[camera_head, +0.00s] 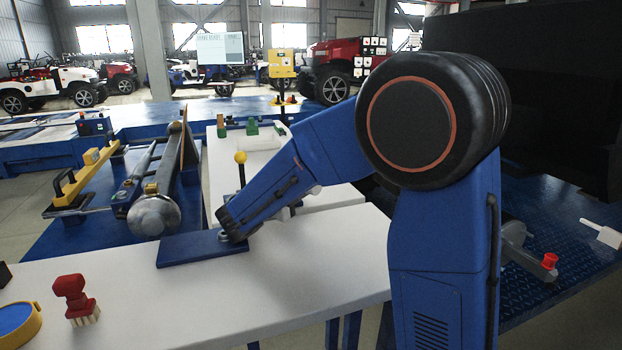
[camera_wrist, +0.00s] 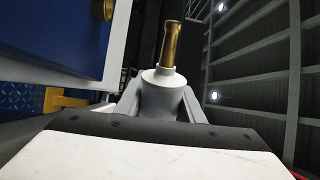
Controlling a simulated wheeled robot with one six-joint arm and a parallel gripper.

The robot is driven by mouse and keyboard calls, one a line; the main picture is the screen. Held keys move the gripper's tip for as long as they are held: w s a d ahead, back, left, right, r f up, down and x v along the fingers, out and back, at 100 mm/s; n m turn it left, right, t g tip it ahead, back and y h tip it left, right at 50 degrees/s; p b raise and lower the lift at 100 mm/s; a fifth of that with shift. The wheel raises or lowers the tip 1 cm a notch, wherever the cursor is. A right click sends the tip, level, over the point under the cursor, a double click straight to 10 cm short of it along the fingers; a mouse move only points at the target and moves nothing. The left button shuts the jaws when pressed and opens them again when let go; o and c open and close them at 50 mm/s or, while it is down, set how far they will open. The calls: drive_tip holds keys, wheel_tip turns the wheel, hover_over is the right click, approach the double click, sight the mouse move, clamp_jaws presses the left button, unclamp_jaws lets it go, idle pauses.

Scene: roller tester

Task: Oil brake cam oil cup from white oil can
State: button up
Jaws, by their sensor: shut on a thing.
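The white oil can (camera_wrist: 160,95) with its brass spout (camera_wrist: 170,42) stands between the two grey fingers of my gripper (camera_wrist: 160,103) in the wrist view. The fingers are shut on its body, and the spout points to the top of that picture. In the head view my blue arm reaches down to the left over the white table, and its lower end is above a blue plate (camera_head: 195,249). The arm hides most of my gripper and the can there. I cannot make out the brake cam oil cup for certain. A brass round part (camera_wrist: 103,9) shows at the top of the wrist view.
A lever with a yellow knob (camera_head: 240,157) stands just behind my arm. A grey roller (camera_head: 156,212) lies left of the plate. The white table (camera_head: 330,240) is bare right of the plate.

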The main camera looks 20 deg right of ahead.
drive_tip(key=shift+r, duration=0.1)
drive_tip(key=shift+w+r+n, duration=0.15)
drive_tip(key=shift+r+n, duration=0.65)
drive_tip(key=shift+n, duration=0.5)
drive_tip(key=shift+a+r, duration=0.1)
drive_tip(key=shift+w+r+n, duration=0.1)
drive_tip(key=shift+r+n, duration=0.1)
drive_tip(key=shift+n, duration=0.3)
idle(1.1)
drive_tip(key=shift+s+f+m, duration=0.2)
drive_tip(key=shift+f+m, duration=0.65)
drive_tip(key=shift+m, duration=0.45)
